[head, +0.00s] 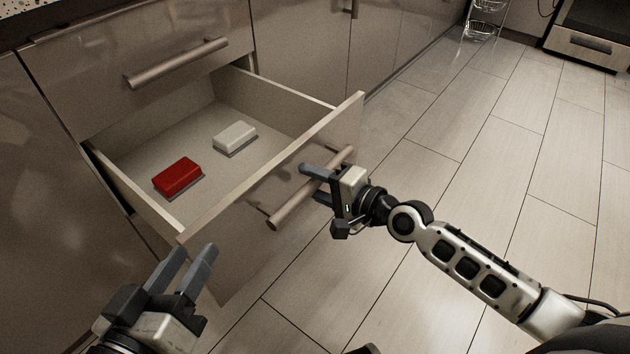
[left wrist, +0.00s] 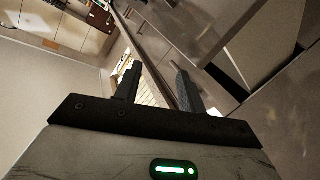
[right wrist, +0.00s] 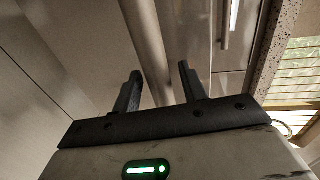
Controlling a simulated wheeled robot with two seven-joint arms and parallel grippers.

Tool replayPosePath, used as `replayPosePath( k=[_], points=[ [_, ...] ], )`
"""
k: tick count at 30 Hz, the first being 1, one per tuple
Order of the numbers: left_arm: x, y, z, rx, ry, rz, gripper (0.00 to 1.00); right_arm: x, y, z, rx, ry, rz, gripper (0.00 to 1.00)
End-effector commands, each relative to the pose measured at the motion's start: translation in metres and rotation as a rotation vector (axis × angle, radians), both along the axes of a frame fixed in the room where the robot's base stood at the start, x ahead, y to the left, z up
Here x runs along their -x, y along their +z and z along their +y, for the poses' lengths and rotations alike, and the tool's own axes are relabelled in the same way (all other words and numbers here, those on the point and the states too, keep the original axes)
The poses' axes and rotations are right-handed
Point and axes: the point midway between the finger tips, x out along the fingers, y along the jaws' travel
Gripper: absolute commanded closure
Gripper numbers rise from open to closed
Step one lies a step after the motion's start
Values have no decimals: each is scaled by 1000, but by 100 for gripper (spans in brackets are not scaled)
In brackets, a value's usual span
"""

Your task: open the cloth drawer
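The drawer (head: 270,215) stands pulled out from the cabinet, its inside in plain sight. A red block (head: 178,176) and a white block (head: 235,137), each with a grey underside, lie on its floor. My right gripper (head: 312,184) is at the drawer's bar handle (head: 290,208), with its fingers on either side of the bar. In the right wrist view the handle (right wrist: 147,45) passes between the spread fingers (right wrist: 158,82); contact cannot be made out. My left gripper (head: 196,262) is open and empty, in front of the drawer's left front corner.
A closed drawer with a bar handle (head: 177,63) is above the open one. Tall cabinet doors (head: 300,40) continue to the right. The tiled floor (head: 480,140) at right is clear. An oven (head: 590,35) and a wire rack (head: 484,20) stand far back.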

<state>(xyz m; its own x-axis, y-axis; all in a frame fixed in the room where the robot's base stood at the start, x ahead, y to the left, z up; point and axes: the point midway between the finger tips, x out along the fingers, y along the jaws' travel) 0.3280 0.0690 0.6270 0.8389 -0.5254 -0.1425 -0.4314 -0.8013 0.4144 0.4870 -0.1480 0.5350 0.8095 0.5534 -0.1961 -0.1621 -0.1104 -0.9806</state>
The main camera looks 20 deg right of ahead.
Motion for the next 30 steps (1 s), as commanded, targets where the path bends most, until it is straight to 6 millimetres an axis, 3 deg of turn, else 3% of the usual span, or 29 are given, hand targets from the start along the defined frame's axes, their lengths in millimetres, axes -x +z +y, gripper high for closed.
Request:
replayPosePath(
  k=[11, 24, 30],
  points=[
    [2, -3, 0, -7, 0, 13, 60, 10, 2, -8, 3, -2, 0, 57],
    [3, -11, -1, 3, -4, 19, 60, 86, 17, -58, 8, 5, 4, 57],
    [2, -1, -2, 45, -10, -5, 60, 110, 24, -74, 6, 6, 3, 57]
  ],
)
